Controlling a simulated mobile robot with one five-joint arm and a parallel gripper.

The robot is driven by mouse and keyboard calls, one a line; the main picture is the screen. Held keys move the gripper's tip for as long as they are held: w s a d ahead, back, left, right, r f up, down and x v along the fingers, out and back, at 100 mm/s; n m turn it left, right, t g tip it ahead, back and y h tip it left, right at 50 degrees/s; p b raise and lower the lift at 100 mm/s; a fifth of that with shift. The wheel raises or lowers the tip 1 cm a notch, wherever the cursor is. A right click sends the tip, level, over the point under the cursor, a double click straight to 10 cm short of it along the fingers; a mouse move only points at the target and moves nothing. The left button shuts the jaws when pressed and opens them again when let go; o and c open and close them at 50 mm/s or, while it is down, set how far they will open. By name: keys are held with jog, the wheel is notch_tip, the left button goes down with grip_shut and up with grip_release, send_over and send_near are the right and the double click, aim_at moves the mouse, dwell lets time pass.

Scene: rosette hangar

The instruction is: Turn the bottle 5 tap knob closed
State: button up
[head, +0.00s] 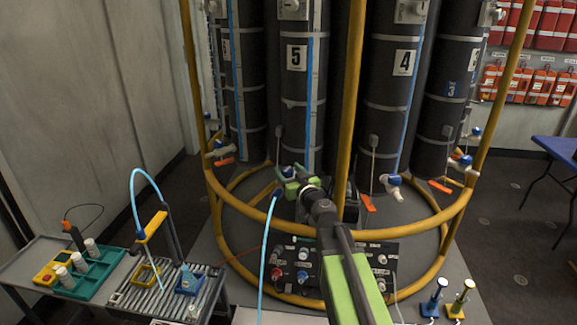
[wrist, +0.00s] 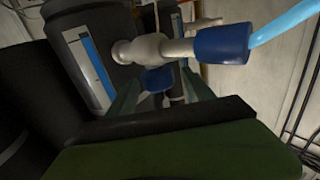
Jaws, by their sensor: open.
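Bottle 5 (head: 297,100) is a tall dark cylinder with a white "5" label, at the centre back of the head view. My gripper (head: 291,180) reaches to the tap at its foot, which it partly hides. In the wrist view, the white tap body (wrist: 148,49) sticks out from a dark bottle. A blue fitting (wrist: 222,43) with a light blue hose (wrist: 285,20) is on its outlet. The blue tap knob (wrist: 158,79) hangs under the tap body. My open gripper (wrist: 162,92) has its green fingers either side of the knob; contact is unclear.
A yellow tubular frame (head: 350,90) with curved lower rails rings the bottles. Bottle 4 (head: 397,100) stands to the right with its own white tap (head: 391,182). A cart (head: 165,290) with racks stands left.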

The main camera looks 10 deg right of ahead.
jog(key=shift+w+a, duration=0.25)
jog(key=shift+w, duration=0.3)
jog(key=shift+c, duration=0.3)
